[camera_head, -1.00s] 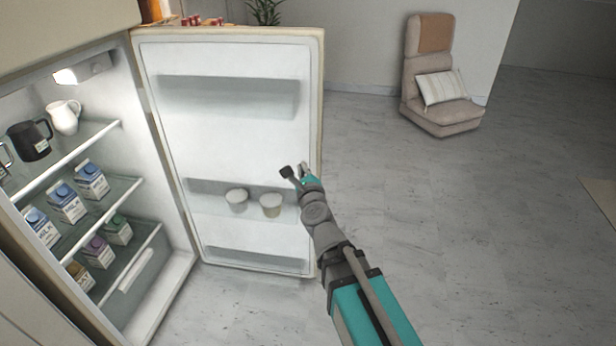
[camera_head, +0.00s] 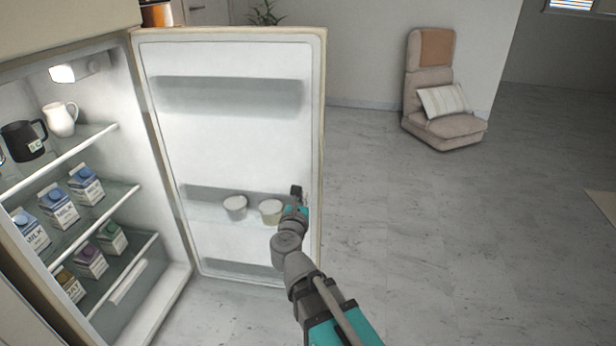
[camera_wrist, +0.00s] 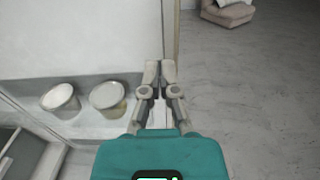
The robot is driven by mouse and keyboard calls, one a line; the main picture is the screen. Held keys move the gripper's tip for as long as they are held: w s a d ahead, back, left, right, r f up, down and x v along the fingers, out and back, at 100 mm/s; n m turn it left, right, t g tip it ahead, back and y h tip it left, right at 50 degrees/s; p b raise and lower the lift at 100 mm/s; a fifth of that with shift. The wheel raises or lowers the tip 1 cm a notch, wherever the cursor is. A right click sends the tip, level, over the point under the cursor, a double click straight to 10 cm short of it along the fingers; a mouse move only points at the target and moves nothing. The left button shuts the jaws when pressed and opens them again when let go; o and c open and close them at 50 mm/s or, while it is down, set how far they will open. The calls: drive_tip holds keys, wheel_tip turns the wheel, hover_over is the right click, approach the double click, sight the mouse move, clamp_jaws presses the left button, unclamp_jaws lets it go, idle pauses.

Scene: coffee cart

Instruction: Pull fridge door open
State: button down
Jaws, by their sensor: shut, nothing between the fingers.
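The fridge door (camera_head: 230,140) stands wide open, its white inner side facing me and its free edge at the right. Its inside also fills the left of the wrist view (camera_wrist: 70,35). Two lidded cups sit in the door's lower shelf, a left cup (camera_head: 235,207) and a right cup (camera_head: 270,211). My gripper (camera_head: 297,192) is in front of the door's inner side, near the free edge and just right of the cups. In the wrist view my gripper's fingers (camera_wrist: 160,68) are together with nothing between them. I cannot tell whether they touch the door.
The open fridge at the left holds a black jug (camera_head: 24,140), a white pitcher (camera_head: 60,119) and several cartons (camera_head: 57,207) on glass shelves. A cushioned chair (camera_head: 443,95) stands at the back right. The grey floor (camera_head: 470,240) right of the door is clear.

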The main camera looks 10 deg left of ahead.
sight(310, 165)
drive_tip(key=shift+w, duration=0.15)
drive_tip(key=w, duration=1.3)
drive_tip(key=shift+w+a, duration=0.25)
drive_tip(key=shift+w, duration=0.1)
drive_tip(key=shift+a, duration=0.1)
